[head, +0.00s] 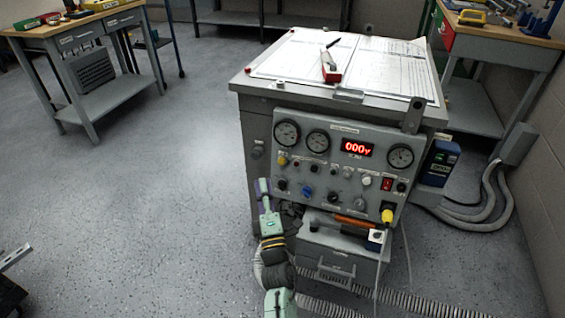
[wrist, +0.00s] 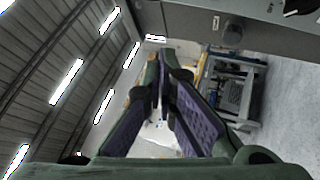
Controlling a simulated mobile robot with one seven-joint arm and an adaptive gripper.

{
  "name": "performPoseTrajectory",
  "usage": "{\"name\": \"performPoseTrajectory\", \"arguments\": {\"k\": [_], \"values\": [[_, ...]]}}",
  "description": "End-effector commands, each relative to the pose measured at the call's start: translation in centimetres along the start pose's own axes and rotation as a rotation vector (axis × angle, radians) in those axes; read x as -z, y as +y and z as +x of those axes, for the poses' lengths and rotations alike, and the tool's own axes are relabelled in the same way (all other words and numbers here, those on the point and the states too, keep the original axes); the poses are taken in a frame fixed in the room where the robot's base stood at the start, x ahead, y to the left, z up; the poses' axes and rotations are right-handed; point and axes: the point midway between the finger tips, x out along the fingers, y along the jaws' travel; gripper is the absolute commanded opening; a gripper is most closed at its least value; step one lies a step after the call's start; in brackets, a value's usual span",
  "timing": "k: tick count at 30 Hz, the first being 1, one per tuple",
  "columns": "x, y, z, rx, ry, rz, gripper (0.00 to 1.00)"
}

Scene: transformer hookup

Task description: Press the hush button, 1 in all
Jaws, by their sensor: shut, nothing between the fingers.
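The grey control panel (head: 330,205) stands on the front of a bench in the head view. It carries gauges, a red display (head: 357,149) reading 000v, and several small knobs and buttons. These include a yellow button (head: 282,160), a white one (head: 367,181) and a blue knob (head: 307,192). The labels are too small to read, so I cannot tell which is the hush button. My gripper (head: 263,187) is shut and empty beside the panel's left edge, apart from the controls. In the wrist view its purple-padded fingers (wrist: 164,82) come together at the tips.
A red rocker switch (head: 387,184) and a yellow plug (head: 387,215) are at the panel's right. Below it is a drawer unit (head: 340,262) with tools on top. Papers (head: 375,70) cover the bench top. Floor to the left is clear (head: 165,180).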

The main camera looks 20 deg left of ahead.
Motion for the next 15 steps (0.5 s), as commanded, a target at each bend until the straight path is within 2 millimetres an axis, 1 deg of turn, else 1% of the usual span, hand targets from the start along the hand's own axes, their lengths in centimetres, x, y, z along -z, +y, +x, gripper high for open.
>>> {"name": "performPoseTrajectory", "arguments": {"k": [9, 15], "values": [[-0.1, -0.1, 0.2, -0.001, 0.000, 0.002, 0.00], [-1.0, -1.0, 1.4, -0.001, 0.000, 0.001, 0.00]]}}
